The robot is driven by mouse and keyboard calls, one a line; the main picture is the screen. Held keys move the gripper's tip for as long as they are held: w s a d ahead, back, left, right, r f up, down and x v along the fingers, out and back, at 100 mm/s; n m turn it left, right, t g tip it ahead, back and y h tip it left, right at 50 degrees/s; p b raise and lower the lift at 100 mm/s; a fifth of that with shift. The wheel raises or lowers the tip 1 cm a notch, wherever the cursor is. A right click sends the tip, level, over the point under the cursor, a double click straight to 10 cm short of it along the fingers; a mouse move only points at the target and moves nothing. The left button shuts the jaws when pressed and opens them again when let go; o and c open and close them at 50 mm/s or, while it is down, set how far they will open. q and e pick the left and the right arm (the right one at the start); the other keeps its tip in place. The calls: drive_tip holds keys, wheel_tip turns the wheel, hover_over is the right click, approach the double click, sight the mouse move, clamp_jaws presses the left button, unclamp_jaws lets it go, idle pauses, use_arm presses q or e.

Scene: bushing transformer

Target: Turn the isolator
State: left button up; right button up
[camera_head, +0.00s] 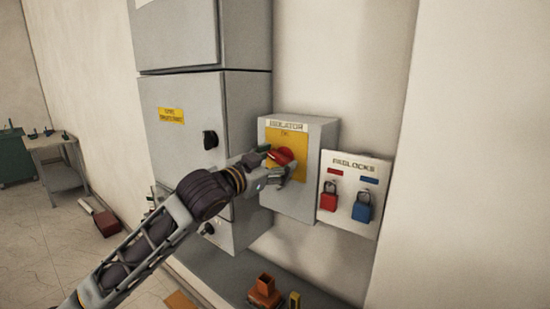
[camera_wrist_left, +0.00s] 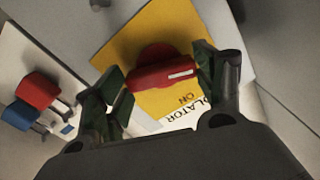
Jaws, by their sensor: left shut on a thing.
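The isolator (camera_head: 318,150) is a grey wall box with a yellow plate and a red rotary handle (camera_head: 281,154). My left gripper (camera_head: 277,170) reaches in from the left and is at the handle, partly covering it. In the left wrist view, the red handle (camera_wrist_left: 160,76) with a white mark lies between the two fingers of my left gripper (camera_wrist_left: 160,84), which is shut on its ends. "ON" is readable on the yellow plate near the handle. My right gripper is not in view.
A padlock board (camera_head: 350,165) with a red padlock (camera_head: 328,201) and a blue padlock (camera_head: 362,210) hangs right of the isolator. A tall grey cabinet (camera_head: 180,140) stands left. An orange object (camera_head: 265,288) sits on the ledge below. A small table (camera_head: 50,142) is far left.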

use_arm(q)
drive_tip(key=m+p, duration=0.1)
drive_tip(key=m, duration=0.4)
drive_tip(key=shift+m+p, duration=0.3)
drive_tip(key=shift+p, duration=0.1)
drive_tip(key=m, duration=0.4)
drive_tip(key=shift+m, duration=2.1)
drive_tip(key=shift+f, duration=0.1)
drive_tip(key=o, duration=1)
drive_tip(key=shift+s+a, duration=0.1)
drive_tip(key=shift+s, duration=0.05)
drive_tip(key=v, duration=1.1)
drive_tip(key=shift+s+a, duration=0.15)
drive_tip(key=shift+s, duration=0.15)
